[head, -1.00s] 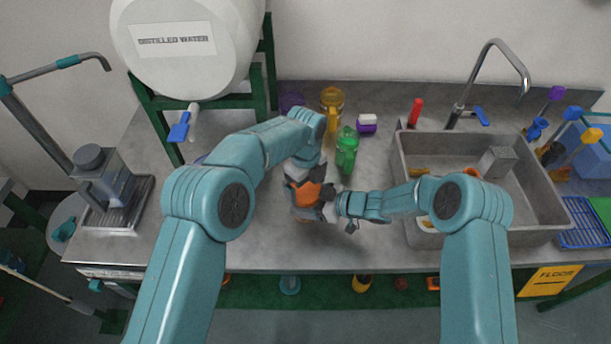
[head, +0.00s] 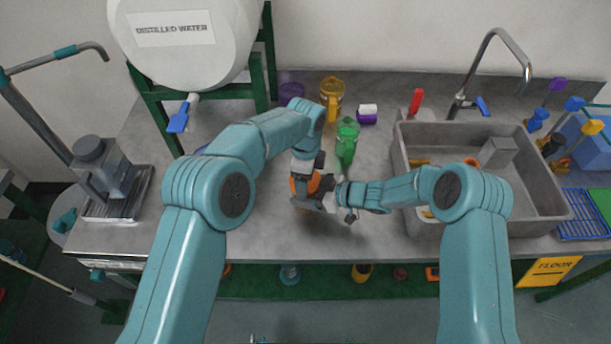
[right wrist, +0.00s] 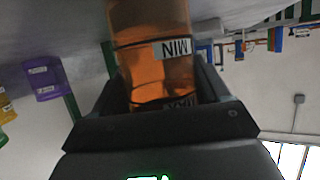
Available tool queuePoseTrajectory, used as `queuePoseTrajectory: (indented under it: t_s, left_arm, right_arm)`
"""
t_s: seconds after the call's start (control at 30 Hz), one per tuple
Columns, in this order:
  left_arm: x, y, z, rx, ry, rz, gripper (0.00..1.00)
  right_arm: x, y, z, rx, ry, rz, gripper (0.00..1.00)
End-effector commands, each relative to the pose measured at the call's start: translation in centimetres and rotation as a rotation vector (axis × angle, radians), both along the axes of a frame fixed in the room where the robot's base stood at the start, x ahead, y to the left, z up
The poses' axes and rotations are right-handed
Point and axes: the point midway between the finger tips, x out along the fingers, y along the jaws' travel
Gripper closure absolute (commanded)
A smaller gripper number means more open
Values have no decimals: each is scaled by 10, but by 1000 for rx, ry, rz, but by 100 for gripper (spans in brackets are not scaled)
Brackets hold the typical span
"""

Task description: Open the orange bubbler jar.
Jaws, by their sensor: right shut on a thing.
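The orange bubbler jar (head: 313,183) is over the counter's middle, mostly hidden by both my grippers. In the right wrist view its clear orange body (right wrist: 155,75), with a MIN label, stands between the fingers of my right gripper (right wrist: 160,105). My right gripper (head: 326,193) comes in from the right and is shut on the jar's body. My left gripper (head: 303,180) reaches down from above at the jar. Its fingertips and the jar's lid are hard to make out, so I cannot tell whether it grips the lid.
A green bottle (head: 346,143) stands close behind the grippers, with a yellow jar (head: 332,98) and a purple jar (head: 291,93) farther back. The sink (head: 478,222) is to the right. A distilled water tank (head: 190,55) stands back left. The counter's front middle is clear.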

Motion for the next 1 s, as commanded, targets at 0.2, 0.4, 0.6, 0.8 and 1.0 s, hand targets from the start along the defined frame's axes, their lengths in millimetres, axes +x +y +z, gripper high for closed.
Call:
queuePoseTrajectory:
  t_s: [0.2,0.4,0.6,0.8,1.0]
  left_arm:
    - [0,0,0,0,1,287,53]
    - [0,0,0,0,1,318,53]
    - [0,0,0,0,1,316,0]
    - [0,0,0,0,1,315,0]
    - [0,0,13,-1,-1,314,0]
  right_arm:
    - [0,0,-1,-1,2,-1,100]
    - [0,0,-1,-1,2,-2,100]
    - [0,0,-1,-1,2,-2,100]
    - [0,0,-1,-1,2,-2,100]
    - [0,0,-1,-2,1,-1,100]
